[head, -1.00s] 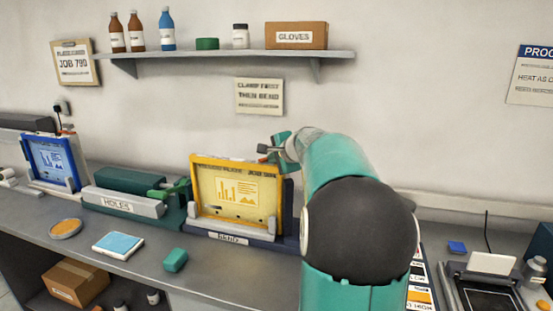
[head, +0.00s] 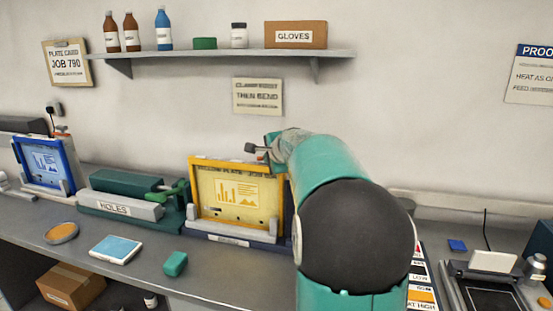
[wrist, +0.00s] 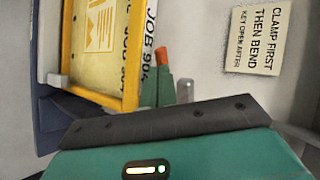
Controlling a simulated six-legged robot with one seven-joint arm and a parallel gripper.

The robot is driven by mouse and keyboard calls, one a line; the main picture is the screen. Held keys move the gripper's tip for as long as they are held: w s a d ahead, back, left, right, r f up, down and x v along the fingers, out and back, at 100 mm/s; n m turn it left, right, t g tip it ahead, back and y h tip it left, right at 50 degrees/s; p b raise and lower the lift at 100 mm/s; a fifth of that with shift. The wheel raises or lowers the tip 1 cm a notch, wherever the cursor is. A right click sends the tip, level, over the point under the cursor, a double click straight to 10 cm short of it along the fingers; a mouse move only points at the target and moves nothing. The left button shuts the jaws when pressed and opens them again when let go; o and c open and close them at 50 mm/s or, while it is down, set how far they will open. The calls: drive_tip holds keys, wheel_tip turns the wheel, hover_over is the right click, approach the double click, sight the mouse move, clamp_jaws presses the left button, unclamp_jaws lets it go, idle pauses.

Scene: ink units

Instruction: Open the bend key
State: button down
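The bend unit (head: 245,238) stands on the bench and holds a yellow-framed plate (head: 238,192) upright. In the wrist view the yellow frame (wrist: 130,90) is close at the left. An orange-tipped part (wrist: 162,62), which looks like the bend key, shows just beyond my gripper's dark edge, with a grey post beside it. Its lower part is hidden. In the head view my arm reaches behind the plate's upper right corner, and my gripper (head: 256,150) is just above that corner. The fingers are small and partly hidden, so their opening is unclear.
The green holes unit (head: 130,200) and a blue-framed plate (head: 45,162) stand to the left. A blue-white block (head: 115,249), a round orange-topped dish (head: 61,233) and a teal block (head: 175,264) lie in front. A shelf (head: 200,54) and a note (head: 257,96) are on the wall.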

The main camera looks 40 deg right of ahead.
drive_tip(key=shift+w+a, duration=0.3)
drive_tip(key=shift+w, duration=0.4)
drive_tip(key=shift+w+d, duration=0.1)
drive_tip(key=shift+w, duration=0.5)
